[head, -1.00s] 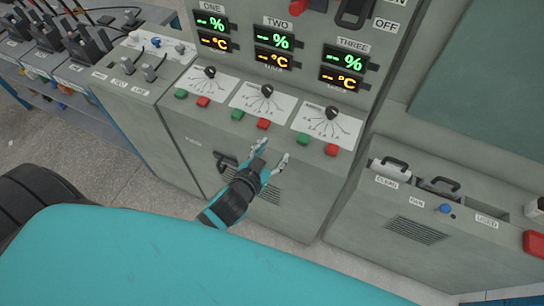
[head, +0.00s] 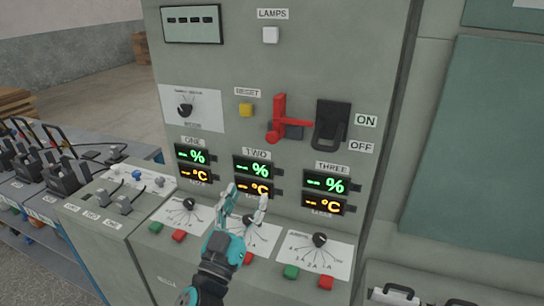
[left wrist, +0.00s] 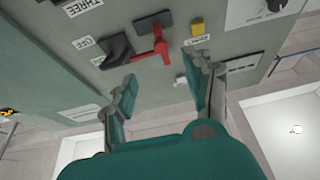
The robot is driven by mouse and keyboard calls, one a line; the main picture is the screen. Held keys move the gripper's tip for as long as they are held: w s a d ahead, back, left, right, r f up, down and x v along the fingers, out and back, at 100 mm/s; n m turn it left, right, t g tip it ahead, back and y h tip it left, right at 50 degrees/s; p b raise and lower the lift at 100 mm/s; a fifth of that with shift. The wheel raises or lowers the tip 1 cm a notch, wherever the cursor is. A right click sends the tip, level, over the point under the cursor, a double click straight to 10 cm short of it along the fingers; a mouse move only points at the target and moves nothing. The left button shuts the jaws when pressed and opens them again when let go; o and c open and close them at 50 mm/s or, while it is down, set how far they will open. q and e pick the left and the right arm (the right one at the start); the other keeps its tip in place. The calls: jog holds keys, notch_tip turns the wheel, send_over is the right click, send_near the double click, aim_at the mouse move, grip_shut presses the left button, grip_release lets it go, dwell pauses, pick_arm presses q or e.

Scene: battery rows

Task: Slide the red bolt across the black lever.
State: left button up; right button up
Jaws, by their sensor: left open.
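The red bolt (head: 279,122) is on the grey cabinet's front, just left of the black lever (head: 332,127). Its upright part stands tall and a short arm points right toward the lever. The lever sits on a black plate beside the ON and OFF labels, its handle hanging down by OFF. My left gripper (head: 245,197) is open and empty, below the bolt and in front of the display and dial TWO. In the left wrist view the red bolt (left wrist: 158,52) and black lever (left wrist: 117,50) appear beyond the open fingers (left wrist: 163,85). My right gripper is not in view.
A yellow RESET button (head: 246,110) is left of the bolt, and a white LAMPS button (head: 270,35) is above it. Dials and red and green buttons line the sloped panel (head: 176,213) below. A bench with black levers (head: 65,172) stands at left.

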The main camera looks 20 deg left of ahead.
aim_at(271, 141)
pick_arm(q)
jog(key=p+x, duration=0.2)
jog(key=x, duration=0.3)
jog(key=p+x, duration=0.1)
jog(key=x, duration=0.5)
jog(key=p+x, duration=0.2)
jog(key=x, duration=0.4)
jog(key=shift+r+p, duration=0.3)
jog(key=shift+r, duration=0.05)
grip_shut()
